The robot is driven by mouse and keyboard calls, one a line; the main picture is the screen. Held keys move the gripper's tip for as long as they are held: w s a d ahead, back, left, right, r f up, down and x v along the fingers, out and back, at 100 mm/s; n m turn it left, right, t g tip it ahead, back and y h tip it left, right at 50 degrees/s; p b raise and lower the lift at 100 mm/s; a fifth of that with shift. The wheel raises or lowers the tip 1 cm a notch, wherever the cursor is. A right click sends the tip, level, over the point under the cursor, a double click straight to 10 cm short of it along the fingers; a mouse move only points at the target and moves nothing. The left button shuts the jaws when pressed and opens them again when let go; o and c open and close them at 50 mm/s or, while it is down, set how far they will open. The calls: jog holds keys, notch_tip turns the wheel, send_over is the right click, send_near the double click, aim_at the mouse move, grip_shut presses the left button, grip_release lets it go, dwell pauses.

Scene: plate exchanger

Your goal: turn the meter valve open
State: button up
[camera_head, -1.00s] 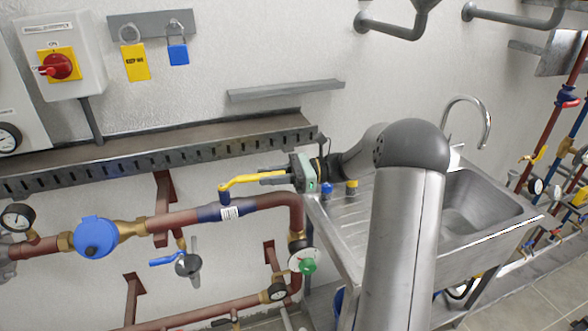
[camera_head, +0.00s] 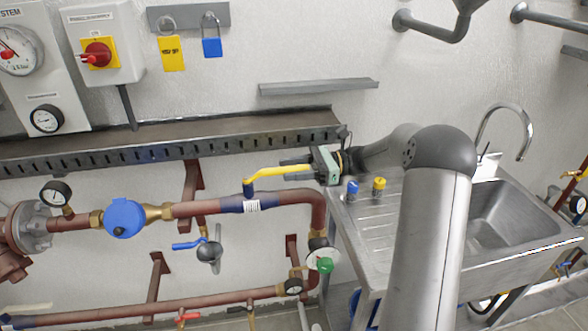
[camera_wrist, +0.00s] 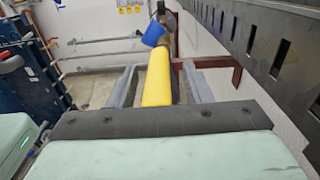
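The meter valve has a yellow lever (camera_head: 264,173) on the red-brown pipe, right of the round blue meter (camera_head: 123,217). The lever runs rightward from its pivot, roughly along the pipe. My gripper (camera_head: 286,170) reaches in from the right at the lever's free end. In the wrist view the yellow lever (camera_wrist: 157,78) lies lengthwise between the two grey fingers of my gripper (camera_wrist: 159,82). A gap shows on each side of it, so the fingers are open around the lever and not clamped. The lever's near end is hidden by the gripper body.
A slotted metal tray (camera_head: 150,146) runs along the wall just above the pipe. A second valve with a blue lever (camera_head: 188,244) sits below. A steel sink (camera_head: 500,215) stands at the right. The wall between tray and switch box (camera_head: 98,55) is free.

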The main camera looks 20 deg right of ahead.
jog(key=shift+d, duration=0.15)
jog(key=s+d+b, duration=0.1)
jog(key=d+b, duration=0.2)
jog(key=d, duration=1.4)
jog(key=shift+d, duration=0.1)
